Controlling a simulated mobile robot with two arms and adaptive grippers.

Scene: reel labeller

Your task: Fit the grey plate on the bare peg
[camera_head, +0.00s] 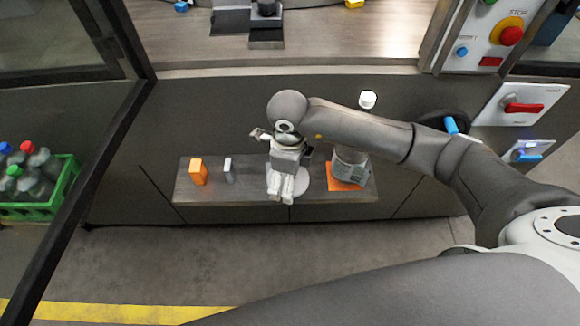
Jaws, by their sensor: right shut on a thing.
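My right gripper (283,195) is over the shelf at the middle of the view, pointing down and shut. A light grey round plate (314,182) shows at the right side of its fingers, and the gripper covers much of it. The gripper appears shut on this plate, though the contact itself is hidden. I cannot tell whether the plate touches the shelf. I cannot make out a bare peg for certain; the gripper and arm cover part of the shelf. My left gripper is not in view.
The low shelf (255,199) holds an orange block (198,172), a small grey and white piece (229,170) and, at right, an orange mat (340,184) with a grey-white cylindrical body (350,167). A green bottle crate (66,185) stands far left. Control panels are at right.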

